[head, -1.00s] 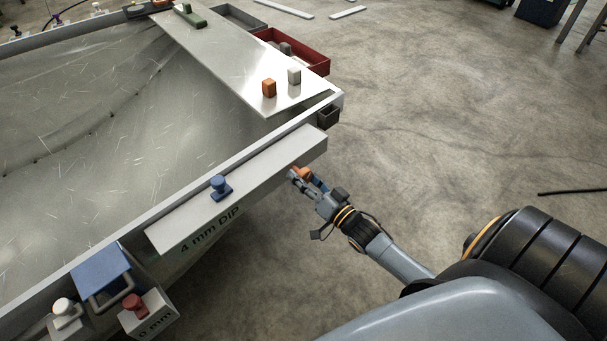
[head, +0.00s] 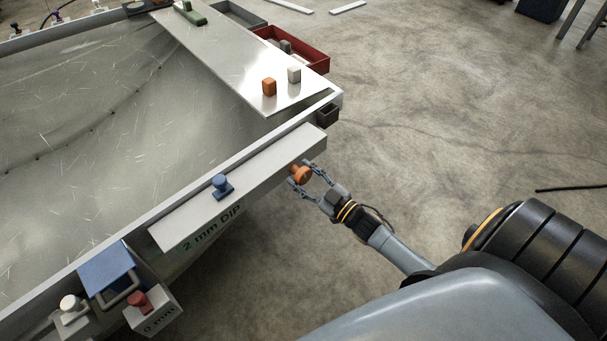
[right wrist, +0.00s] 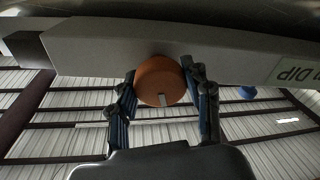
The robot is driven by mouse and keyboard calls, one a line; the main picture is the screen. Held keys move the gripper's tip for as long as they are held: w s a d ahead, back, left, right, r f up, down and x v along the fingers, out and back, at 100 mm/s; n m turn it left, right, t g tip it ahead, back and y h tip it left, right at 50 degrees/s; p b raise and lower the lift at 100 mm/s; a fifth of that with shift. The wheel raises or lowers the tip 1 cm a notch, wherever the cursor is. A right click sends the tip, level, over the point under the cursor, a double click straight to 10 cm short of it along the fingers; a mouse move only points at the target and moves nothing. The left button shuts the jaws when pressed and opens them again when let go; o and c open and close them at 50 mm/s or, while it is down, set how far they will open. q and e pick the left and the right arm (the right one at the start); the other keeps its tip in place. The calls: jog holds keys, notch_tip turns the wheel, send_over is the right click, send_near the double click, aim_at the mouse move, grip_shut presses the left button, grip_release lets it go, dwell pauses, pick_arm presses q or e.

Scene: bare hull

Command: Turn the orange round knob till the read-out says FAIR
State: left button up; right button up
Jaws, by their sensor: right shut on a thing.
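The orange round knob (head: 302,175) sticks out from the right end of the long grey box on the hull's near edge. The right wrist view shows the knob (right wrist: 160,78) close up, with a pale mark on its rim. My right gripper (head: 301,173) is shut on the knob, one finger on each side of it. The read-out (head: 211,229) on the box's front face says "2 mm DIP"; only its end, "DIP", shows in the right wrist view (right wrist: 297,70). My left gripper is not in view.
A blue knob (head: 221,185) stands on top of the same box. A red knob (head: 138,302) sits on a smaller box reading "0 mm", beside a blue block (head: 106,267). The floor at right is mostly clear.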

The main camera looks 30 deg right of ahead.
jog(key=n, duration=0.6)
jog(key=shift+g, duration=0.3)
jog(key=n, duration=0.4)
jog(key=shift+g+y, duration=0.3)
jog(key=n, duration=0.3)
jog(key=shift+n, duration=0.3)
jog(key=n, duration=0.3)
jog(key=shift+g, duration=0.3)
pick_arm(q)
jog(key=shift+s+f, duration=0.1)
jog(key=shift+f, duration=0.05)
pick_arm(e)
jog(key=shift+n, duration=0.8)
jog(key=o, duration=1.1)
jog(key=shift+o, duration=0.2)
